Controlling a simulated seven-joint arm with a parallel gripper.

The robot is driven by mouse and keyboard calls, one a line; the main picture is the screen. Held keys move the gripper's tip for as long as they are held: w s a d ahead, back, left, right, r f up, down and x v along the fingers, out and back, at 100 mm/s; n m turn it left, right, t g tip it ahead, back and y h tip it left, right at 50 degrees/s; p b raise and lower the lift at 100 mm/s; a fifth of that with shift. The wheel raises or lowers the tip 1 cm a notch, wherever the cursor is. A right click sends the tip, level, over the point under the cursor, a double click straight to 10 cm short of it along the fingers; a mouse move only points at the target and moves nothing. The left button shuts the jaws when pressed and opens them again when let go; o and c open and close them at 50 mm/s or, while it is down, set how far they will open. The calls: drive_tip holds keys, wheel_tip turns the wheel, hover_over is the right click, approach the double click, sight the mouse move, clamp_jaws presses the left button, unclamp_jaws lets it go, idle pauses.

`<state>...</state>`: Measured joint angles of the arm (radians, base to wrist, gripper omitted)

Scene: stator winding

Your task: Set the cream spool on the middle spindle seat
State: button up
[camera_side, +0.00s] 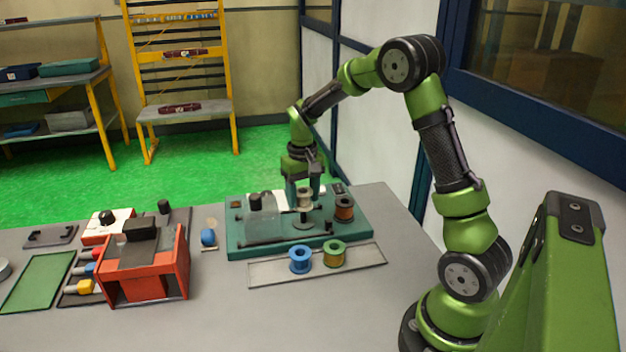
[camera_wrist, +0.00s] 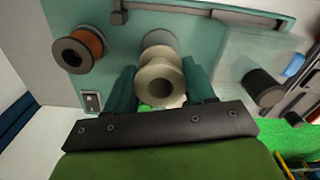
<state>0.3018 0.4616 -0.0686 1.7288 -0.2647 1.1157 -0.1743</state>
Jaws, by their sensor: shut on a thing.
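The cream spool (camera_side: 305,199) is held between the fingers of my gripper (camera_side: 304,190), above the middle of the teal winding fixture (camera_side: 240,245). The middle spindle seat (camera_side: 303,224) shows as a grey disc below the spool in the side view. In the wrist view a pale round part (camera_wrist: 158,39), likely that seat, is partly hidden behind the spool. I cannot tell whether spool and seat touch.
A copper-wound spool (camera_side: 344,208) stands on the fixture's right side, also in the wrist view (camera_wrist: 88,42). A clear cover and black knob (camera_side: 262,203) are at its left.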

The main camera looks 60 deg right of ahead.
sight(303, 208)
drive_tip(key=shift+f, duration=0.15)
drive_tip(key=shift+f, duration=0.75)
drive_tip(key=shift+f, duration=0.25)
drive_tip(key=shift+f, duration=0.35)
drive_tip(key=shift+f, duration=0.4)
drive_tip(key=shift+f, duration=0.3)
idle(0.5)
drive_tip(key=o, duration=1.1)
